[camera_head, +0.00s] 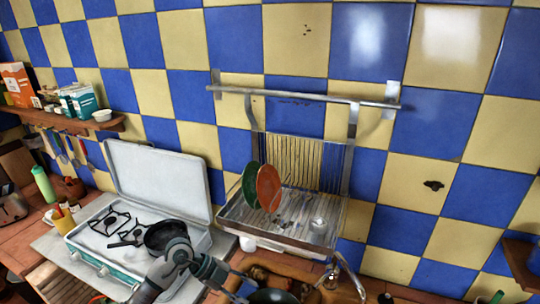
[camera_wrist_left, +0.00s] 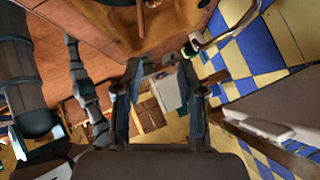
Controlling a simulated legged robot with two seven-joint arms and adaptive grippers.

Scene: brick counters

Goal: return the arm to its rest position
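My left arm comes in from the bottom left of the head view, in front of the camp stove. Its gripper (camera_head: 234,284) points toward the sink area at the bottom edge of the picture. In the left wrist view the two fingers of the left gripper (camera_wrist_left: 159,78) stand apart with nothing between them. The floor and low furniture show beyond the gap. My right gripper shows in neither view.
A camp stove (camera_head: 158,179) with its lid up bears a dark pan (camera_head: 166,236). A dish rack (camera_head: 281,229) holds a green plate (camera_head: 250,186) and a red plate (camera_head: 268,187). A tap (camera_head: 347,274) rises at the sink. A shelf (camera_head: 65,121) with boxes hangs left.

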